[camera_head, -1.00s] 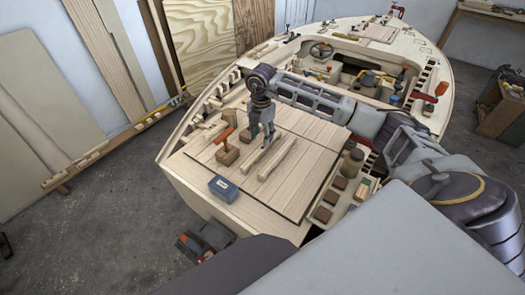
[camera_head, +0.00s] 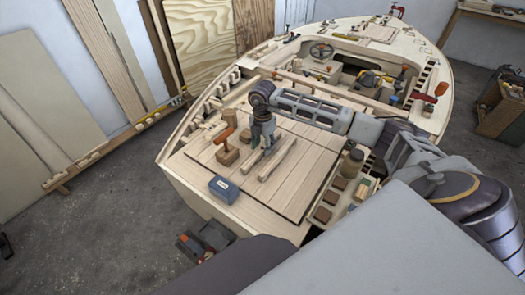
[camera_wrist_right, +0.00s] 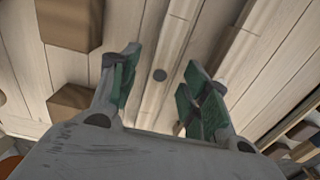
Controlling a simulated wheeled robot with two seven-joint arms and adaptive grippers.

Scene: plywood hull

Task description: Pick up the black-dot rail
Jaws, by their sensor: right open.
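The black-dot rail is a pale wooden strip; in the right wrist view its dotted face (camera_wrist_right: 152,98) runs between my open right fingers (camera_wrist_right: 160,90), with the round black dot visible. In the head view this rail (camera_head: 248,165) is the left of two on the hatch boards, partly hidden by my right gripper (camera_head: 263,142). The fingers straddle it, apparently without gripping. A second pale rail (camera_head: 277,160) lies parallel to its right and also shows in the wrist view (camera_wrist_right: 231,50). My left gripper is not in view.
Left of the rails are an orange-handled tool (camera_head: 223,136) on wooden blocks and a blue box (camera_head: 223,189). A jar (camera_head: 351,163) and brown blocks (camera_head: 322,214) stand at the right side. The hatch boards (camera_head: 302,185) right of the rails are clear.

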